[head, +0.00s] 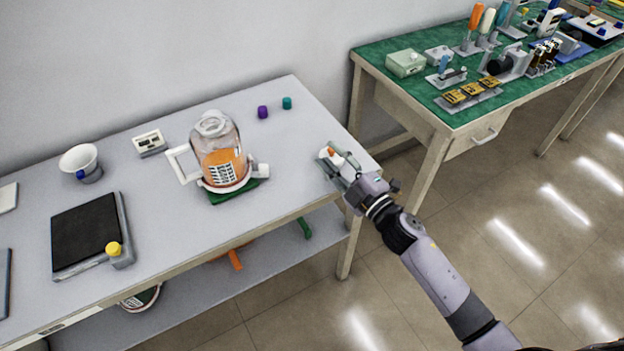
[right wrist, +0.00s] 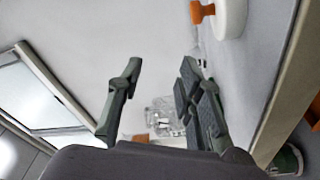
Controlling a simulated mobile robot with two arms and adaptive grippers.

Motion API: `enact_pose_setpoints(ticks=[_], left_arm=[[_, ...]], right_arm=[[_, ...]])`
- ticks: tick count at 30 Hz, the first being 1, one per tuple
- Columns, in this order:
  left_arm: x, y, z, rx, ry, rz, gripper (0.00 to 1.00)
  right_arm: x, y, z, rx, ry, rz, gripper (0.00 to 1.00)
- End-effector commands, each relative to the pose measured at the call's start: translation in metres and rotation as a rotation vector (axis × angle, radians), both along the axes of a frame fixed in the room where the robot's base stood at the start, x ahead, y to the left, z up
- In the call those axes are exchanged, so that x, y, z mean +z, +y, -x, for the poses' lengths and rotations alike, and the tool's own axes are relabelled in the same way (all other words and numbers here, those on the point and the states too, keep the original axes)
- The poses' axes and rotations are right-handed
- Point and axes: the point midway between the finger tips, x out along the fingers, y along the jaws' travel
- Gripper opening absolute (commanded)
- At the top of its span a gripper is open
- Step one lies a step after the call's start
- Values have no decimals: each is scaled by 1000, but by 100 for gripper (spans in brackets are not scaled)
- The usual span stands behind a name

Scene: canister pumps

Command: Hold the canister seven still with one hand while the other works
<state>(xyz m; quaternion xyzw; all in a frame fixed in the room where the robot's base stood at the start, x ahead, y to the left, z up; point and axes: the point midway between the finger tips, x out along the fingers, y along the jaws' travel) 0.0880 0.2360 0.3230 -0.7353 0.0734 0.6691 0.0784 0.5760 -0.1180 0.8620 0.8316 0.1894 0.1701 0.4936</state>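A clear canister (head: 220,152) with orange liquid, a printed label and a white handle at its left stands upright on a green mat (head: 235,196) in the head view. I cannot read a number on it. A white fitting sticks out at its lower right. My right gripper (head: 332,160) is over the table's right end, apart from the canister. The right wrist view shows its two fingers (right wrist: 160,66) spread, with nothing held between them. A small white part with an orange piece (right wrist: 203,12) is beside the fingers. My left gripper is out of view.
A purple cap (head: 262,112) and a teal cap (head: 287,103) lie behind the canister. A black-topped scale (head: 85,235), a yellow-capped bottle (head: 118,255) and a white funnel (head: 80,160) are at the left. A green-topped bench (head: 425,90) stands at the right.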

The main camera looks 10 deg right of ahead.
Motion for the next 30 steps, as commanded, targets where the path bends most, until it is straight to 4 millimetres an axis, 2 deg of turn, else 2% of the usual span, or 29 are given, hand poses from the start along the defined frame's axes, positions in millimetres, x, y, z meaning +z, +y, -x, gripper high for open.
enact_pose_setpoints(ticks=[3,9,13,15,23,26,29,30], left_arm=[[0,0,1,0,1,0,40],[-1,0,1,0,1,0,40],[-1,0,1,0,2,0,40],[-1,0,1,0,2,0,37],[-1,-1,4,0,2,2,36],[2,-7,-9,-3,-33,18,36],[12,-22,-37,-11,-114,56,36],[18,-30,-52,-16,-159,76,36]], right_arm=[[-2,23,0,173,-89,117,33],[-20,46,15,432,-168,280,33],[-31,50,23,531,-182,339,33],[-34,51,25,561,-186,356,33],[-36,52,27,577,-187,363,33],[-36,52,27,577,-187,363,33],[-36,52,27,577,-187,363,33],[-36,52,27,576,-187,363,33]])
